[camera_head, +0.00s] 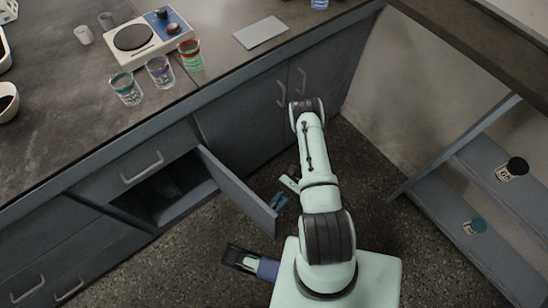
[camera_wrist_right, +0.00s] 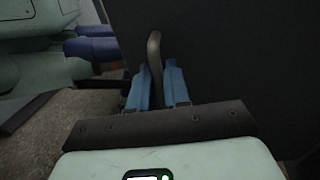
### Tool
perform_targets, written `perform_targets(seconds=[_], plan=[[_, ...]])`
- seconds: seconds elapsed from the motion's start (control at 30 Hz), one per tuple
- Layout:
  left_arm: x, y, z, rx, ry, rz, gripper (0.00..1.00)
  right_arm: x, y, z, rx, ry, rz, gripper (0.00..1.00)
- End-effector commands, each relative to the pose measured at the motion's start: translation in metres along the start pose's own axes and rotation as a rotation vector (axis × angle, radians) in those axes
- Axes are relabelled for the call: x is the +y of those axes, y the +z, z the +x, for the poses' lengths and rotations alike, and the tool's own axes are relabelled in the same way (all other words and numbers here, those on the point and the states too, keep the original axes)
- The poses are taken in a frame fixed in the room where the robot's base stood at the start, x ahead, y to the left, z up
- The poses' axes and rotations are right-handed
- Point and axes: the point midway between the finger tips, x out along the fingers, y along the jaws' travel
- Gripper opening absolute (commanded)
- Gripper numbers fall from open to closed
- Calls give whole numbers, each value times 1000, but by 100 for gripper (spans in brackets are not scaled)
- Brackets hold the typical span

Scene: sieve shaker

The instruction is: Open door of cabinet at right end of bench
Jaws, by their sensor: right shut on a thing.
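A dark grey cabinet door (camera_head: 238,190) stands swung out from the bench front in the head view, beside the dark opening of its cabinet (camera_head: 172,187). My right gripper (camera_head: 280,201) is at the outer side of this door, near its free edge. In the right wrist view its blue fingers (camera_wrist_right: 163,88) are shut on the curved metal handle (camera_wrist_right: 154,50), one finger on each side. The dark door panel (camera_wrist_right: 230,60) fills the right of that view. Further right along the bench, two door fronts with upright handles (camera_head: 282,93) are shut.
A shut drawer (camera_head: 140,165) is above the opening. A shelf unit (camera_head: 440,202) with jars stands at right. Speckled floor (camera_head: 205,262) is clear near the door.

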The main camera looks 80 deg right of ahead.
Motion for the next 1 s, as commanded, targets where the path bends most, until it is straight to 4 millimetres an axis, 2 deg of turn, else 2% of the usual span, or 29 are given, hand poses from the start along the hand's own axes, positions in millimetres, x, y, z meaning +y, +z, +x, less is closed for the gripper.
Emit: perform_targets(seconds=[0.5, 0.53, 0.87, 1.0], plan=[[0, 0, 0, -1, 0, 0, 43, 2, -2, -2, 9, -3, 2, 0], [0, 0, 0, -1, 0, 0, 43, 2, -2, -2, 9, -3, 2, 26], [0, 0, 0, -1, 0, 0, 43, 1, -1, -2, 4, -4, 0, 28], [0, 0, 0, -1, -1, 0, 43, 1, -1, -15, 6, -5, -1, 28]])
